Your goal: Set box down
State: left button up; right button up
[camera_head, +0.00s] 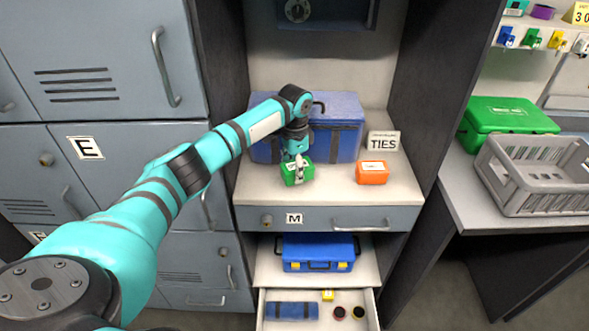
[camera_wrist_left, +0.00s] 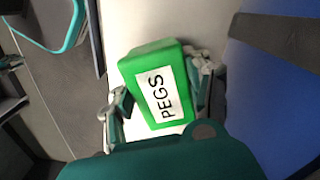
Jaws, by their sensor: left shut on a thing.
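A green box (camera_head: 297,174) is at the left of the white counter (camera_head: 335,193) in the head view. In the left wrist view the green box (camera_wrist_left: 158,85) carries a white label reading "PEGS". My left gripper (camera_head: 298,163) comes down on the box from above. Its fingers (camera_wrist_left: 160,103) sit on both sides of the box and are shut on it. The box is at or just above the counter surface; I cannot tell whether it touches. My right gripper is not in view.
A blue case (camera_head: 337,127) stands behind, with a "TIES" sign (camera_head: 383,141) right of it. An orange box (camera_head: 371,172) sits on the counter's right, with clear surface between. Below, a shelf holds a blue toolbox (camera_head: 318,252) above an open drawer (camera_head: 323,295).

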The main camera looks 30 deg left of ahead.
aim_at(294, 166)
pick_arm(q)
jog(key=shift+f, duration=0.5)
jog(key=o, duration=1.2)
jog(key=shift+f, duration=0.15)
jog(key=shift+o, duration=0.2)
notch_tip(294, 166, up, 12)
jog(key=shift+r+b, duration=0.2)
jog(key=shift+b, duration=0.65)
